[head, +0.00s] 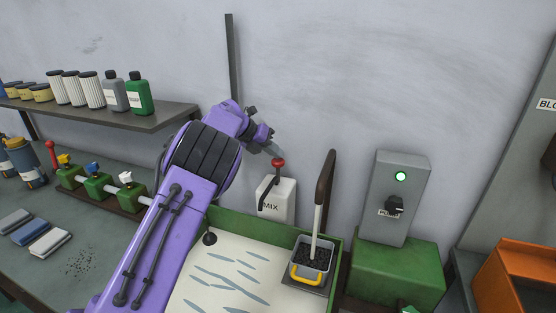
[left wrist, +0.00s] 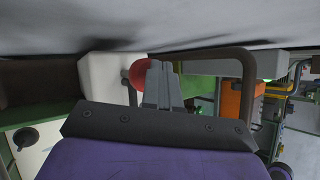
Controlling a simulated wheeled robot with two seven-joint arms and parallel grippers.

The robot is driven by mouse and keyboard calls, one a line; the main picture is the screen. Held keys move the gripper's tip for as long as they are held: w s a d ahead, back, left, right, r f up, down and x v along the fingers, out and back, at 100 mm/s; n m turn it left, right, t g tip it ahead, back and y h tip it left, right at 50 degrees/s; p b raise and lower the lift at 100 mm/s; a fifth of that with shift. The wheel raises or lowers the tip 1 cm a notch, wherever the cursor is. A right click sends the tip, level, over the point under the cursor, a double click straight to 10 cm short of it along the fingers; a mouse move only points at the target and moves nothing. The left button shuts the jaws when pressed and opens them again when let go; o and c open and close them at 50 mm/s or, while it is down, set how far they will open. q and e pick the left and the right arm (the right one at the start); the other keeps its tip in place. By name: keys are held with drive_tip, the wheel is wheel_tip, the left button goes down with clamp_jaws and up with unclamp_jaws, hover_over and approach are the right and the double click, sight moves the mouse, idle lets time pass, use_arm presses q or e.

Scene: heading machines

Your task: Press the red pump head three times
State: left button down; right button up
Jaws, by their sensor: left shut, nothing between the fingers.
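The white bottle (left wrist: 98,74) also shows there, lying sideways in the picture. My right gripper is not in view.
A grey container (head: 313,256) with a yellow handle and an upright rod stands right of the bottle. A grey switch box (head: 402,185) with a green light is further right. A shelf (head: 120,117) with bottles and filters is left. Small green valves (head: 97,184) stand below it.

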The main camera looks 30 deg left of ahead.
use_arm(q)
drive_tip(key=shift+f+b, duration=0.35)
drive_tip(key=shift+f, duration=0.5)
idle(0.4)
drive_tip(key=shift+s, duration=0.1)
drive_tip(key=shift+r+p, duration=1.65)
drive_tip(key=shift+p, duration=0.2)
drive_tip(key=shift+r, duration=0.1)
wheel_tip(320, 180, up, 5)
drive_tip(key=p, duration=0.4)
drive_tip(key=shift+p, duration=0.4)
idle(1.3)
